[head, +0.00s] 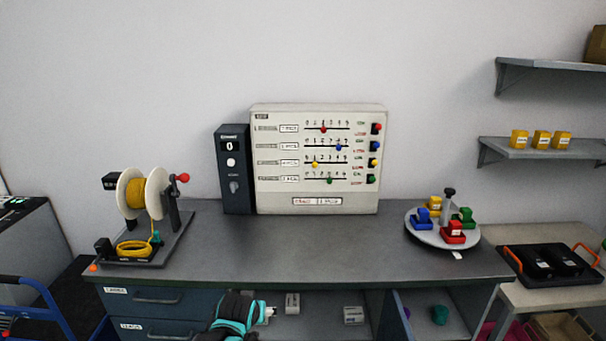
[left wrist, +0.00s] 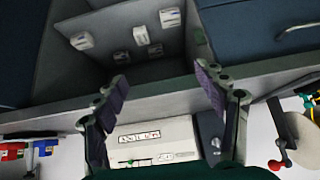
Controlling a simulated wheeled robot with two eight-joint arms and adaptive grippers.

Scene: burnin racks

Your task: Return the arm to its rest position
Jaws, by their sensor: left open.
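My left arm comes in at the bottom of the head view, with its left gripper (head: 268,313) low in front of the bench's open compartment. In the left wrist view the left gripper (left wrist: 163,74) has its two fingers spread wide, with nothing between them. The compartment with several small white blocks (left wrist: 141,36) shows beyond the fingers. The white slider panel (left wrist: 155,138) is partly hidden behind the gripper at the bottom of that view. My right gripper is in neither view.
The grey bench (head: 320,240) is clear in the middle. On it stand a yellow cable spool (head: 134,194), a dark control box (head: 233,170), the slider panel (head: 275,195) and a round tray (head: 430,238) with coloured blocks. Wall shelves (head: 545,152) are at right.

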